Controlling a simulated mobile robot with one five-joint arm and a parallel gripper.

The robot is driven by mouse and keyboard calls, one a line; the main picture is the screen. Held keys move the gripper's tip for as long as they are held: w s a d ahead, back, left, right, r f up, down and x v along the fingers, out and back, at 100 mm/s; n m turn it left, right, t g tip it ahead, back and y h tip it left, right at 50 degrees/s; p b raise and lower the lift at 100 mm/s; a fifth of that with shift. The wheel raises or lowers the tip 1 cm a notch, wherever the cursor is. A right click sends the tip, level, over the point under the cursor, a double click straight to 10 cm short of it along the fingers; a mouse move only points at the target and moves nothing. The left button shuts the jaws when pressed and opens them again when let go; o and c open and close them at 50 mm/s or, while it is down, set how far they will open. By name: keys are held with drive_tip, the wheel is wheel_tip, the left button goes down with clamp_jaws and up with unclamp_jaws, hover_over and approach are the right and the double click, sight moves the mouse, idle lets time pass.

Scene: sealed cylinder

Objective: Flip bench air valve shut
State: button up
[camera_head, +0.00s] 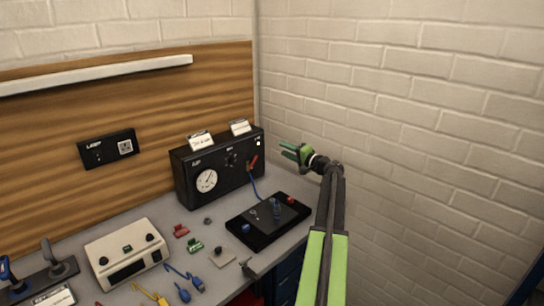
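A black panel box (219,168) with a round gauge (206,181) stands at the back right of the bench. A small red lever (253,162) sits low on the right of its front, with a blue hose running down below it. This looks like the air valve; its exact setting is too small to tell. My gripper (284,150), with green fingers, is raised to the right of the box, pointing left. Its fingers look apart, with nothing between them. It appears clear of the lever.
A black tray (267,222) with small parts lies in front of the box. A cream instrument (127,254), red and green clips and coloured leads lie to the left. A brick wall (400,100) bounds the right side.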

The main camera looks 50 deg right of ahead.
drive_tip(key=s+a+f+n+b, duration=0.3)
drive_tip(key=a+f+n+b, duration=0.1)
drive_tip(key=a+n, duration=0.1)
drive_tip(key=n+b, duration=0.2)
drive_tip(key=b, duration=0.2)
approach(256, 159)
drive_tip(key=w, duration=0.8)
drive_tip(key=shift+w+d+f, duration=0.1)
drive_tip(key=shift+w+d, duration=0.05)
drive_tip(key=shift+d, duration=0.2)
drive_tip(key=shift+c, duration=0.3)
clamp_jaws()
